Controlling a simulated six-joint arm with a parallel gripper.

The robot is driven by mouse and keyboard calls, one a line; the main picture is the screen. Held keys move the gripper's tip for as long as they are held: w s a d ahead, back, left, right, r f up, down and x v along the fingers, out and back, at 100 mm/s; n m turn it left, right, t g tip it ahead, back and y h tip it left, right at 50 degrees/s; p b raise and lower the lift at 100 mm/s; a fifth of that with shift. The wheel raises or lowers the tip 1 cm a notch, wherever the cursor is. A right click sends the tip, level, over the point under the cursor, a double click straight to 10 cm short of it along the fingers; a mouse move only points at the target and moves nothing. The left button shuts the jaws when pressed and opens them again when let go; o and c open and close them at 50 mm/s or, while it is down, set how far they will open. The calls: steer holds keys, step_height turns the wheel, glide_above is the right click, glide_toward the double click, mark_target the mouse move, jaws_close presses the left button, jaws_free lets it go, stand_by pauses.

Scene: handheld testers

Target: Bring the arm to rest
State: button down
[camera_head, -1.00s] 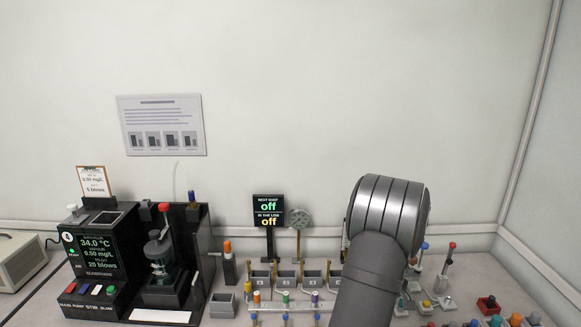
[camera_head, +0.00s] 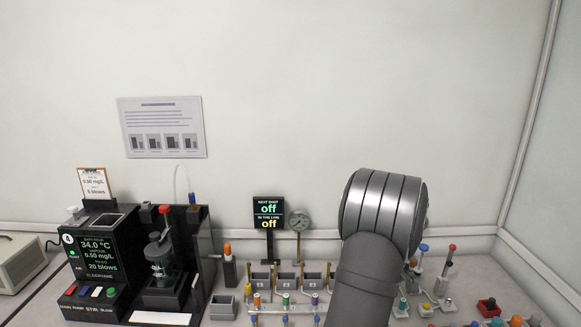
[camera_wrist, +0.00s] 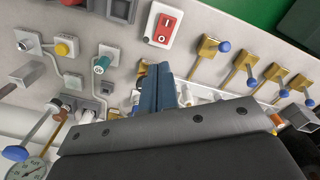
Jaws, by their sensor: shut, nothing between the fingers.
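My gripper (camera_wrist: 155,88) shows in the wrist view as two blue-grey fingers held together, with nothing between them. It hangs over the bench fittings, close to a red-and-white rocker switch (camera_wrist: 163,25). I cannot tell its exact height, and no contact is clear. In the head view my grey arm rises at the right of centre in front of the wall, and its links hide the gripper.
A black tester with a screen (camera_head: 99,250) stands at the left, beside a stirring stand (camera_head: 160,255). A small off/off display (camera_head: 268,212) and a round gauge (camera_head: 300,220) stand mid-bench. Levers with coloured knobs (camera_head: 452,248) crowd the right.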

steer(key=w+a+r+n+g+h, duration=0.1)
steer(key=w+a+n+h, duration=0.1)
steer(key=w, duration=0.3)
steer(key=w+a+r+n+h, duration=0.1)
steer(key=w+a+n, duration=0.1)
steer(key=w+n, duration=0.2)
steer(key=shift+w+r+g+h, duration=0.3)
steer(key=shift+w+g+h, duration=0.1)
steer(key=shift+w, duration=0.4)
steer(key=s+d+f+m+t+y, duration=0.1)
steer(key=s+d+f+m+y, duration=0.15)
steer(key=s, duration=0.25)
steer(key=s+d+f+m+t+y, duration=0.1)
steer(key=s+d+m, duration=0.1)
steer(key=s+m, duration=0.3)
steer(key=shift+n+y, duration=0.25)
steer(key=shift+n, duration=0.2)
steer(key=f, duration=0.5)
steer(key=s+f, duration=0.1)
steer(key=f, duration=0.1)
steer(key=shift+s+a+f, duration=0.1)
steer(key=shift+a+f, duration=0.15)
steer(key=shift+r, duration=0.1)
